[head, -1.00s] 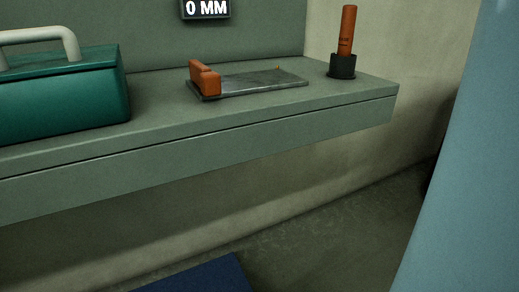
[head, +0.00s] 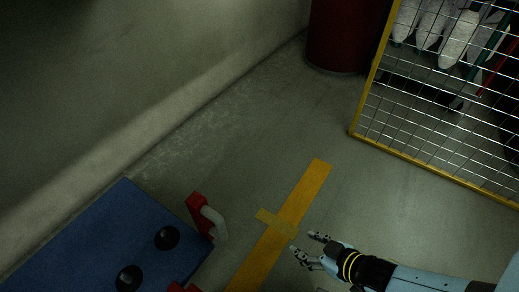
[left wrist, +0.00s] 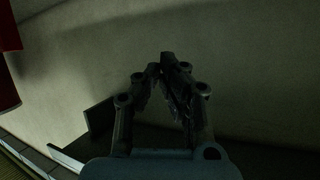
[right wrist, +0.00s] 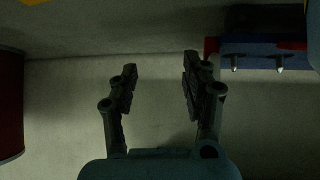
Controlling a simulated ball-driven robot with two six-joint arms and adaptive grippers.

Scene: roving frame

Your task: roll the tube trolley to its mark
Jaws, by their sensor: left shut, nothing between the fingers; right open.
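The tube trolley (head: 90,245) is a low blue platform at the lower left of the head view, with dark round pieces on top and a red bracket holding a pale handle (head: 215,222) at its right end. In the right wrist view a blue and red part, seemingly the trolley (right wrist: 262,52), shows at upper right. A yellow tape cross (head: 296,206), seemingly the mark, lies on the floor right of the handle. My right gripper (head: 306,244) is open and empty, right of the handle and apart from it. My left gripper (left wrist: 164,62) is shut and empty, outside the head view.
A dark red drum (head: 340,40) stands by the wall at the top. A yellow-framed mesh cage (head: 440,110) with pale items behind it stands at upper right. The wall runs along the left.

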